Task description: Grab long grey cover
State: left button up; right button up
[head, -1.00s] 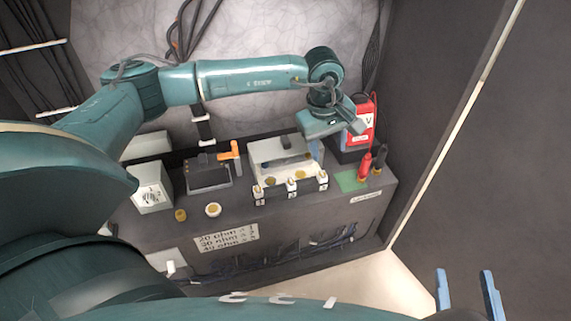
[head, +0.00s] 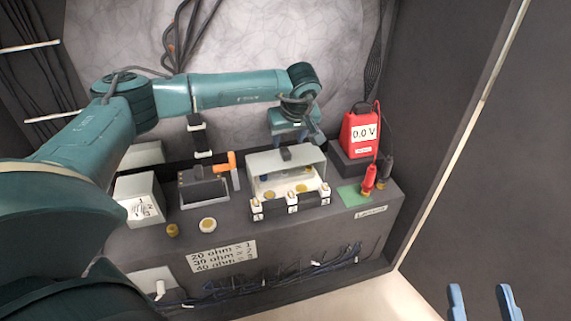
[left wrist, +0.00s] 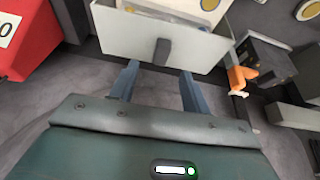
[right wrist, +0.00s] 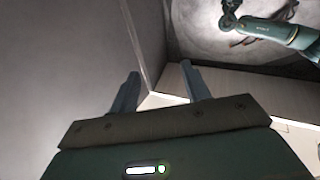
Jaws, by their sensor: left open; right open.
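The long grey cover (head: 312,160) is a light grey panel with a dark handle (head: 287,153), standing behind the brass contacts of the middle unit. The left wrist view shows the cover (left wrist: 115,35) and its dark handle (left wrist: 161,51) up close. My left gripper (left wrist: 157,71) is open; the handle lies just ahead of the gap between its fingers, with no grip on it. In the head view the left gripper (head: 302,138) is behind the cover and its fingertips are mostly hidden. My right gripper (head: 480,290) is open and empty at lower right, far from the cover.
An orange-handled switch (head: 228,163) and a white dial box (head: 138,200) stand left. Free floor lies around the right gripper.

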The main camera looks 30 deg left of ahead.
aim_at(286, 151)
pick_arm(q)
jog(key=x, duration=0.1)
jog(key=b+x, duration=0.1)
jog(key=x, duration=0.1)
jog(key=shift+s+d+f+b, duration=0.1)
jog(key=shift+s+d+b, duration=0.1)
jog(key=shift+b, duration=0.1)
jog(key=shift+w+a+f, duration=0.15)
jog(key=shift+a+f, duration=0.05)
jog(key=shift+f, duration=0.35)
jog(key=shift+w+a+f+b, duration=0.1)
jog(key=shift+a+f+b, duration=0.05)
jog(key=shift+f+b, duration=0.15)
pick_arm(e)
jog(key=shift+w+r+n+t+y, duration=0.15)
jog(key=shift+w+r+n+y, duration=0.1)
jog(key=shift+r+y, duration=0.2)
jog(key=shift+w+r+n+t+y, duration=0.15)
jog(key=shift+r+n+y, duration=0.1)
jog(key=shift+r+y, duration=0.15)
pick_arm(q)
jog(key=shift+c, duration=0.2)
jog(key=shift+r, duration=0.1)
grip_shut()
